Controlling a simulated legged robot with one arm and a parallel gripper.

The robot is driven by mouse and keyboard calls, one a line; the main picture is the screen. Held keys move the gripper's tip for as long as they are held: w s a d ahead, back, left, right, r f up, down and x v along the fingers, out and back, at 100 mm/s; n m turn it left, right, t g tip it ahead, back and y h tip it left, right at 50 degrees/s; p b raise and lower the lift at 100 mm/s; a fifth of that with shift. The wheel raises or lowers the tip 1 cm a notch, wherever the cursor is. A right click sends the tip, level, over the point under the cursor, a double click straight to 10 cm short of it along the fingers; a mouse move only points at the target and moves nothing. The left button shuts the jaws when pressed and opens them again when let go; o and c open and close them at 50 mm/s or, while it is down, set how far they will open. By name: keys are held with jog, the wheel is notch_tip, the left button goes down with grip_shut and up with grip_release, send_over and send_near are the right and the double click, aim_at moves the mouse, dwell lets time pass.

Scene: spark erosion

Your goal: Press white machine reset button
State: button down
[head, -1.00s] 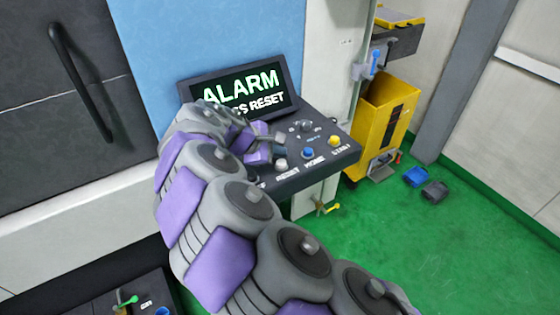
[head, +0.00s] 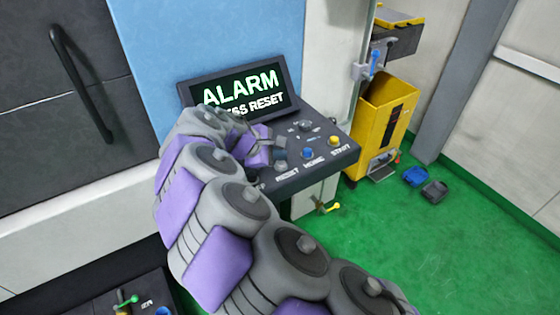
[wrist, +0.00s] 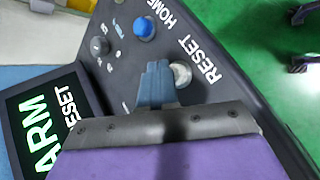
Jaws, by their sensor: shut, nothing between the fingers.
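The white reset button (head: 281,166) sits on the dark control panel (head: 325,167), above the RESET label. In the wrist view the white button (wrist: 181,74) shows just to the right of my fingertips. My gripper (head: 280,152) is shut and empty, with its blue-grey fingers over the panel. In the head view they cover part of the button. In the wrist view my gripper (wrist: 157,82) points at the panel close beside the button. I cannot tell whether it touches the button or panel. The screen (head: 240,90) reads ALARM, with a partly hidden RESET line below.
A blue HOME button (head: 307,153) and a yellow START button (head: 337,141) lie to the right of the reset button. A dark knob (head: 306,126) is behind them. A yellow bin (head: 383,115) stands right of the machine. The green floor (head: 430,245) is mostly open.

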aim_at(279, 164)
jog(key=shift+f, duration=0.45)
dwell(0.7)
jog(key=shift+r+p, duration=0.85)
jog(key=shift+p, duration=0.05)
jog(key=shift+r+p, duration=1.9)
jog(key=shift+r, duration=0.65)
